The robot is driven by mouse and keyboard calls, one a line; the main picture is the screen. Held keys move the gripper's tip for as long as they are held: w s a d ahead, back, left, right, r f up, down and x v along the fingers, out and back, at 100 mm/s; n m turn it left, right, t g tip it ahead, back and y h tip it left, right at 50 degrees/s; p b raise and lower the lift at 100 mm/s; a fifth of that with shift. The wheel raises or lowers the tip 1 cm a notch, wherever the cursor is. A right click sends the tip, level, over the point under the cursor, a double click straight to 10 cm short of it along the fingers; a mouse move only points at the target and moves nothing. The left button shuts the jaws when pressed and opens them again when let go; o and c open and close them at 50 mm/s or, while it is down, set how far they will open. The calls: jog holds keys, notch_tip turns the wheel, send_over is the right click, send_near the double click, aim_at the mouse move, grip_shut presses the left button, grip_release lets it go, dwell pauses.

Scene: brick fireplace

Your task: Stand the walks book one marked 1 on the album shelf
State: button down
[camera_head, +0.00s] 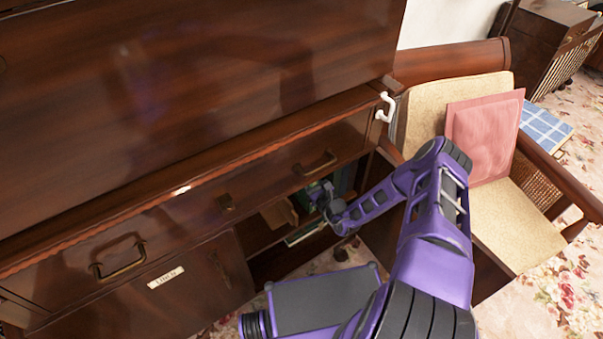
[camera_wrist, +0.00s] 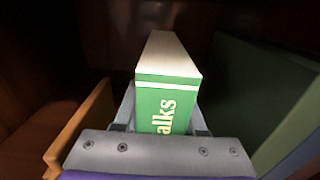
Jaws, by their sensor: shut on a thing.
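The shelf (camera_head: 262,236) is a dark wooden board inside the cabinet, mostly hidden. I cannot tell whether the book touches it.
A large dark green volume (camera_wrist: 262,92) stands close on the right, with a blue one (camera_wrist: 298,160) beside it. A light brown wooden piece (camera_wrist: 82,128) stands on the left. A drawer (camera_head: 205,190) hangs above the opening. A chair with a pink cushion (camera_head: 485,135) is at right.

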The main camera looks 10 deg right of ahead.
jog(key=shift+c, duration=2.4)
grip_release()
jog(key=shift+f, duration=0.1)
jog(key=p+v, duration=0.1)
jog(key=v, duration=1.1)
